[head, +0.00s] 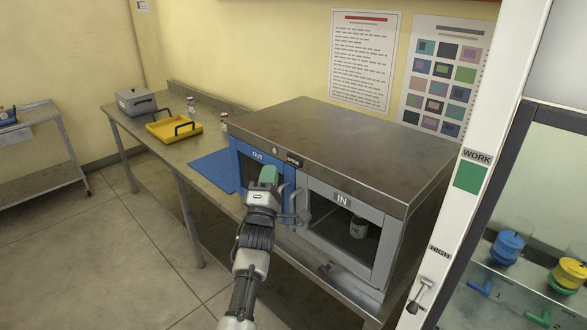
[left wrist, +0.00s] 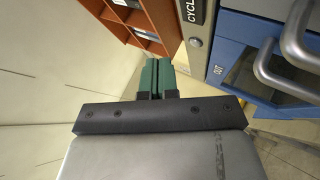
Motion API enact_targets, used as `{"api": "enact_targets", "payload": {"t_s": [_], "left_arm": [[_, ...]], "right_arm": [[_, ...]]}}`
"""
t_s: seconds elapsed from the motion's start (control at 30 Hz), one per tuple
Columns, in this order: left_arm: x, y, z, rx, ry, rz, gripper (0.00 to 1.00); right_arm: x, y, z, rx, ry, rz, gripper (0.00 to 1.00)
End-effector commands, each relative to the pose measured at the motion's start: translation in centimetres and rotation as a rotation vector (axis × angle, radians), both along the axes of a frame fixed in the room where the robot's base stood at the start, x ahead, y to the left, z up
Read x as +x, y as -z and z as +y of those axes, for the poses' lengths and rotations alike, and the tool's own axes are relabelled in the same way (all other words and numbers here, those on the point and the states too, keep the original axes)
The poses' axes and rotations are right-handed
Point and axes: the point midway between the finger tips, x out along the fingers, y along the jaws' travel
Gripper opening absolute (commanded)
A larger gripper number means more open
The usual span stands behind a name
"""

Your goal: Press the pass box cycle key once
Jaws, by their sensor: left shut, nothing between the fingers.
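The pass box (head: 350,140) is a steel cabinet on the bench, with a blue OUT door (head: 247,160) and a grey IN door (head: 330,232). A small round cycle key (head: 275,149) sits on the front strip above the doors, beside a dark label (head: 294,160). In the left wrist view a CYCLE label (left wrist: 191,10) shows at the top, with a small round key (left wrist: 195,42) beside it. My left gripper (head: 268,175), with green fingertips, is shut and empty in front of the OUT door, below the key. Its fingertips (left wrist: 155,63) appear apart from the key.
Door handles (left wrist: 275,70) stick out close to my left gripper. A jar (head: 358,227) stands behind the IN door. A blue mat (head: 212,170), yellow tray (head: 173,127) and grey box (head: 135,101) are on the bench. A glass-fronted cabinet (head: 540,180) stands at right.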

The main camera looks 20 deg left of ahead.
Motion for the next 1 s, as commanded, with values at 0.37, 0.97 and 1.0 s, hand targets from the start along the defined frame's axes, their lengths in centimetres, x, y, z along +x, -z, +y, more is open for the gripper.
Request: {"api": "enact_targets", "payload": {"t_s": [0.37, 0.97, 1.0], "left_arm": [[3.4, 0.1, -1.3, -0.001, 0.001, -0.001, 0.0], [3.6, 0.0, -1.4, 0.0, 0.0, 0.001, 0.0], [3.6, 0.0, -1.4, 0.0, 0.0, 0.001, 0.0]], "right_arm": [[0.0, 2.9, 0.0, 0.0, 0.0, 0.0, 0.43], [0.0, 2.9, 0.0, 0.0, 0.0, 0.0, 0.43], [0.0, 2.9, 0.0, 0.001, 0.001, 0.0, 0.43]]}}
